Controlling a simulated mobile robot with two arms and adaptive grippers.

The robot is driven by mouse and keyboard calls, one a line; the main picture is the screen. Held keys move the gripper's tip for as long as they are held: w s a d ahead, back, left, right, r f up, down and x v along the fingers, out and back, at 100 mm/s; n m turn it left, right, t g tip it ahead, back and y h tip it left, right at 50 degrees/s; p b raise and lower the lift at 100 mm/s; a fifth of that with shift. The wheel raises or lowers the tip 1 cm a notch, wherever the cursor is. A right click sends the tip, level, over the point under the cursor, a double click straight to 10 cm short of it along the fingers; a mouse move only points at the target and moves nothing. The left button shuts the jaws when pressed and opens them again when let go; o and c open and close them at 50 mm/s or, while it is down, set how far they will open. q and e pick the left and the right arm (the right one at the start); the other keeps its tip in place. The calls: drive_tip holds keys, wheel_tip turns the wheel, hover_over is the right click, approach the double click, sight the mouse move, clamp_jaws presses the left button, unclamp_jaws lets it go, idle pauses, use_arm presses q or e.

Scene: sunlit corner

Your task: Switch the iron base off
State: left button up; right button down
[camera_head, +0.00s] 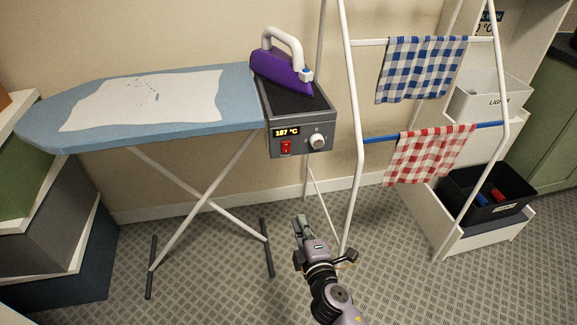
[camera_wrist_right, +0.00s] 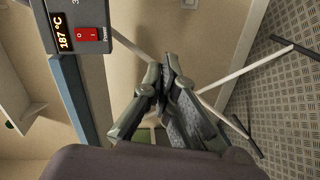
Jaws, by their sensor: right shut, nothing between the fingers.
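The iron base (camera_head: 298,147) is a dark grey box at the right end of the ironing board. Its front has a lit display reading about 187 °C, a red power switch (camera_head: 286,147) and a pale round knob (camera_head: 318,141). The red switch (camera_wrist_right: 88,34), marked 0 and I, also shows at the upper left of the right wrist view. A purple iron (camera_head: 280,72) with a white handle rests on the base. My right gripper (camera_head: 299,222) is shut and empty, below the base and apart from it. It also shows in the wrist view (camera_wrist_right: 168,66). My left gripper is out of view.
The blue ironing board (camera_head: 235,92) carries a white cloth (camera_head: 150,100); its crossed legs stand behind my gripper. A white drying rack (camera_head: 356,150) with checked towels stands close on the right. Shelves with bins are farther right, storage boxes at left.

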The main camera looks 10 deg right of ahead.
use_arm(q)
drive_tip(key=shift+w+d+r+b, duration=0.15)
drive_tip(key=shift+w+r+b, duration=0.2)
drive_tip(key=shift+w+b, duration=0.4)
use_arm(e)
wheel_tip(320, 180, up, 10)
drive_tip(key=n+t, duration=0.1)
drive_tip(key=t, duration=0.2)
drive_tip(key=shift+a+n, duration=0.25)
drive_tip(key=shift+n, duration=0.05)
drive_tip(key=shift+w, duration=0.1)
drive_tip(key=p, duration=0.1)
approach(286, 146)
drive_tip(key=w, duration=0.6)
drive_tip(key=shift+w+a+r, duration=0.1)
drive_tip(key=shift+w+r, duration=0.05)
drive_tip(key=shift+r, duration=0.2)
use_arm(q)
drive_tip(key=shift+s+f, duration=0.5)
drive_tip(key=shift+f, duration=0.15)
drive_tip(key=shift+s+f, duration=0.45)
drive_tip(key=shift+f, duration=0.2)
use_arm(e)
drive_tip(key=shift+w, duration=0.4)
drive_tip(key=shift+w, duration=0.1)
